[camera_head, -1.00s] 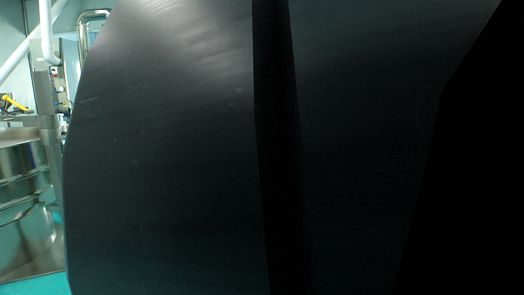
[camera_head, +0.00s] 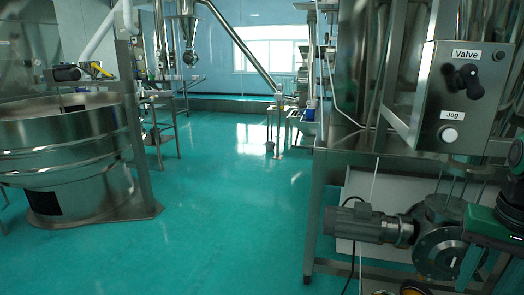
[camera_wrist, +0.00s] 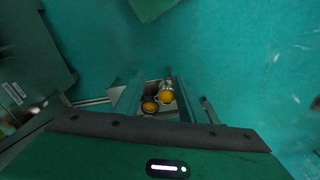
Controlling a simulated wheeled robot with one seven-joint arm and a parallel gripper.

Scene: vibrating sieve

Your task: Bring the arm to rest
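In the head view my arm shows in part at the lower right edge as green and dark links, close to the steel stand. In the wrist view, the end of my gripper (camera_wrist: 157,98) appears at the middle, with two orange round parts between dark bars above turquoise floor. I see no object clearly held.
A round steel sieve (camera_head: 62,150) stands at the left. At the right are a control box (camera_head: 463,95) with Valve and Jog controls, a motor (camera_head: 362,222) and a steel frame. The turquoise floor (camera_head: 225,190) between them is clear.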

